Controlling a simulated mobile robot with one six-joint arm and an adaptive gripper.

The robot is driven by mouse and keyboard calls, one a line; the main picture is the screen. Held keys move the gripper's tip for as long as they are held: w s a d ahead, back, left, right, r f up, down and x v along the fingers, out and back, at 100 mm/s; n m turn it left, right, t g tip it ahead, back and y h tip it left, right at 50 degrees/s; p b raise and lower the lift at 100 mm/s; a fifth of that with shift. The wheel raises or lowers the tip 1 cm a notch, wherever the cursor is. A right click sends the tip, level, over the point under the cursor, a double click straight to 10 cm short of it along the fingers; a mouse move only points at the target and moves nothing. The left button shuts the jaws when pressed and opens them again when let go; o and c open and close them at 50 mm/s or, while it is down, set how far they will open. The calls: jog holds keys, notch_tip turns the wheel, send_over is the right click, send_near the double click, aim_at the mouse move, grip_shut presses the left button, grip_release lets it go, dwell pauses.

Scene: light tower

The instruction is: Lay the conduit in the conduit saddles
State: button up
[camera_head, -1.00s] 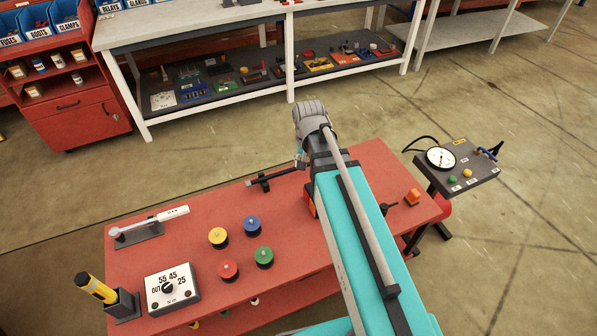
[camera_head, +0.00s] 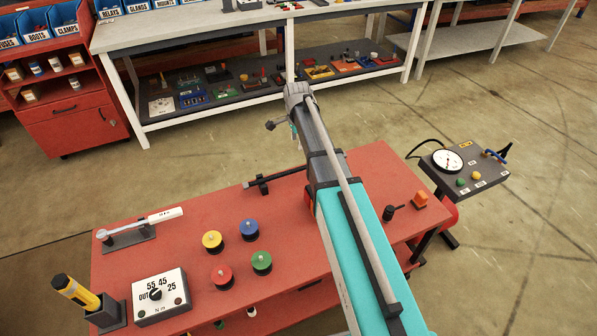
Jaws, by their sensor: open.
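My arm reaches away over the red table, its far grey end near the white workbench. My gripper's fingers cannot be made out, as the arm's links hide that end. A small dark knobbed part and a bit of teal show at the arm's left edge; I cannot tell what they belong to. A dark bar (camera_head: 287,176) with a black bracket lies at the red table's back edge, its right end meeting the arm's outline. I cannot tell whether it is the conduit or a holder. No conduit saddles can be picked out.
The red table (camera_head: 175,240) carries yellow (camera_head: 212,240), blue (camera_head: 249,229), red (camera_head: 222,276) and green (camera_head: 262,262) knobs, a dial box (camera_head: 160,297) and a torque tool (camera_head: 140,225). A gauge stand (camera_head: 462,167) stands beyond. Open floor separates table and workbench (camera_head: 200,34).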

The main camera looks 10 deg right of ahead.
jog(key=shift+f, duration=0.15)
jog(key=b, duration=0.9)
send_over(298, 168)
notch_tip(298, 168, down, 8)
jog(key=shift+a+f, duration=0.1)
jog(key=shift+f, duration=0.15)
dwell(0.4)
jog(key=shift+w+f+b, duration=0.15)
jog(key=shift+f+b, duration=2.3)
jog(key=shift+f, duration=0.05)
grip_shut()
